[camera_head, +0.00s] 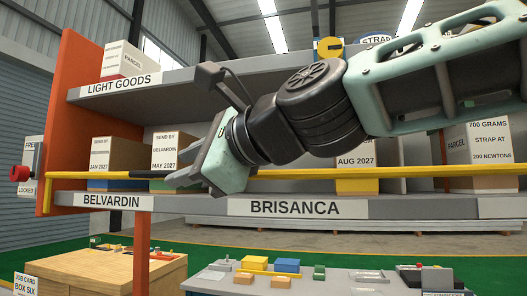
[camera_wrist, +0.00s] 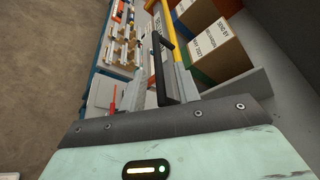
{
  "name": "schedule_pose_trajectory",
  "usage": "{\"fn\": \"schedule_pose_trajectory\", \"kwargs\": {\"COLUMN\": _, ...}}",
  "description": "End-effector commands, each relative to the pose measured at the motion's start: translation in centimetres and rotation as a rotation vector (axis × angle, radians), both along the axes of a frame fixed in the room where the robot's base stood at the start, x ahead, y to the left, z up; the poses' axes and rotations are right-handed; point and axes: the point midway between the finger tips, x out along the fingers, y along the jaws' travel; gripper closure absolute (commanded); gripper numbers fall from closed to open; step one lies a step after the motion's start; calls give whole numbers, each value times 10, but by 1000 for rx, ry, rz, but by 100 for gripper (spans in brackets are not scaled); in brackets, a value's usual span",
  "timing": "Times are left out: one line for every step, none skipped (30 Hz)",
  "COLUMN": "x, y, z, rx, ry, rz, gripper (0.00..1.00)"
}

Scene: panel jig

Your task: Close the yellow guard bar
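The yellow guard bar (camera_head: 420,172) runs nearly level across the front of the shelf, above the BRISANCA label. Its left end reaches the orange upright (camera_head: 70,110). A red knob (camera_head: 18,173) sits left of that upright, beside a plate marked FREE and LOCKED. My gripper (camera_head: 180,180) is at the bar's left part, over a dark stretch of it; its fingers are hard to make out, and contact is unclear. In the wrist view a yellow length of bar (camera_wrist: 164,18) shows at the top, with a black handle-like shape (camera_wrist: 158,70) beyond the hand's edge.
Cartons stand behind the bar, including one marked JAN 2027 (camera_head: 115,153) and a PARCEL carton (camera_head: 480,150) at right. A LIGHT GOODS shelf (camera_head: 120,88) is above. Below are a wooden box (camera_head: 115,268) and a grey bench (camera_head: 335,280) with small blocks.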

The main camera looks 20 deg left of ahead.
Motion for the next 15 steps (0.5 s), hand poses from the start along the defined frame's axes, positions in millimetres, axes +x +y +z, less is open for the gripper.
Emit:
{"fn": "schedule_pose_trajectory", "kwargs": {"x": 0, "y": -8, "z": -3, "rx": 2, "ry": -5, "rz": -7, "gripper": 68}}
{"fn": "schedule_pose_trajectory", "kwargs": {"x": -1, "y": -11, "z": -2, "rx": 2, "ry": -5, "rz": -7, "gripper": 68}}
{"fn": "schedule_pose_trajectory", "kwargs": {"x": -3, "y": -15, "z": -2, "rx": 2, "ry": -4, "rz": -6, "gripper": 68}}
{"fn": "schedule_pose_trajectory", "kwargs": {"x": -4, "y": -19, "z": -1, "rx": 1, "ry": -4, "rz": -7, "gripper": 68}}
{"fn": "schedule_pose_trajectory", "kwargs": {"x": -6, "y": -21, "z": -1, "rx": 1, "ry": -3, "rz": -4, "gripper": 68}}
{"fn": "schedule_pose_trajectory", "kwargs": {"x": -7, "y": -26, "z": 0, "rx": 0, "ry": -6, "rz": -6, "gripper": 68}}
{"fn": "schedule_pose_trajectory", "kwargs": {"x": -7, "y": -31, "z": 1, "rx": 0, "ry": -6, "rz": -10, "gripper": 68}}
{"fn": "schedule_pose_trajectory", "kwargs": {"x": -9, "y": -35, "z": 2, "rx": 1, "ry": -5, "rz": -10, "gripper": 68}}
{"fn": "schedule_pose_trajectory", "kwargs": {"x": -11, "y": -40, "z": 3, "rx": 0, "ry": -5, "rz": -9, "gripper": 68}}
{"fn": "schedule_pose_trajectory", "kwargs": {"x": -12, "y": -43, "z": 4, "rx": 0, "ry": -6, "rz": -9, "gripper": 68}}
{"fn": "schedule_pose_trajectory", "kwargs": {"x": -14, "y": -47, "z": 4, "rx": 0, "ry": -6, "rz": -8, "gripper": 68}}
{"fn": "schedule_pose_trajectory", "kwargs": {"x": -17, "y": -51, "z": 5, "rx": 0, "ry": -8, "rz": -6, "gripper": 68}}
{"fn": "schedule_pose_trajectory", "kwargs": {"x": -18, "y": -56, "z": 6, "rx": -1, "ry": -7, "rz": -8, "gripper": 68}}
{"fn": "schedule_pose_trajectory", "kwargs": {"x": -19, "y": -61, "z": 7, "rx": -1, "ry": -6, "rz": -8, "gripper": 68}}
{"fn": "schedule_pose_trajectory", "kwargs": {"x": -21, "y": -67, "z": 8, "rx": -1, "ry": -6, "rz": -8, "gripper": 68}}
